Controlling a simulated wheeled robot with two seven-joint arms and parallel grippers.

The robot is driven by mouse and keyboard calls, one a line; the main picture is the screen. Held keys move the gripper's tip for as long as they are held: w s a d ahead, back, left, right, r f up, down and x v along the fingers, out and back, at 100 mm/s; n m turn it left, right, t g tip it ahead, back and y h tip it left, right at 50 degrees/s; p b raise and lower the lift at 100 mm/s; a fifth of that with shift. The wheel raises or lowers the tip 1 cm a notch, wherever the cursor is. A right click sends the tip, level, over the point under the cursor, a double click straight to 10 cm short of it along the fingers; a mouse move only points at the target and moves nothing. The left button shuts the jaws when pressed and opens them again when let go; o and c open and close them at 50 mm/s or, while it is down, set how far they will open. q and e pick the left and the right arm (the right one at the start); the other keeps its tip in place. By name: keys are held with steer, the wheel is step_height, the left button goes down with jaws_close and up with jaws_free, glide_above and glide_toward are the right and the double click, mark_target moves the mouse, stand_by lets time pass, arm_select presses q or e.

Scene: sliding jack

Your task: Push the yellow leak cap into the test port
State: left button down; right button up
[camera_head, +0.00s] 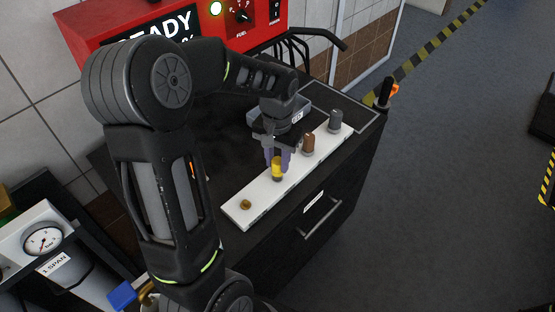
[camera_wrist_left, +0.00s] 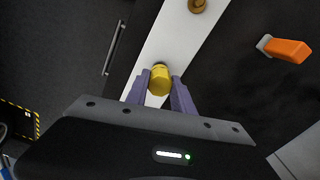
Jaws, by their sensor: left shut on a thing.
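The yellow leak cap (camera_head: 277,174) is between the purple fingers of my left gripper (camera_head: 278,160), which is shut on it. It also shows in the left wrist view (camera_wrist_left: 160,79), between the fingertips. The cap is over the white strip (camera_head: 266,192); I cannot tell whether it touches the strip. A round brass fitting (camera_head: 245,204), apparently the test port, sits near the strip's near left end, apart from the cap. It shows at the top edge of the left wrist view (camera_wrist_left: 198,5). My right gripper is not in view.
A brown cap (camera_head: 308,143) and a grey cap (camera_head: 336,121) stand farther along the strip. The strip lies on a black cabinet (camera_head: 315,190). An orange-ended object (camera_wrist_left: 288,50) lies beside the strip. A red machine (camera_head: 130,28) and a gauge (camera_head: 43,240) stand around it.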

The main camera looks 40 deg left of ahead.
mark_target(278, 161)
arm_select(q)
steer(key=shift+f+b, duration=0.75)
steer(key=shift+f, duration=0.25)
steer(key=c, duration=1)
jaws_free()
steer(key=shift+r, duration=0.2)
step_height(278, 161, up, 8)
steer(key=shift+f, duration=0.25)
steer(key=shift+f, duration=0.1)
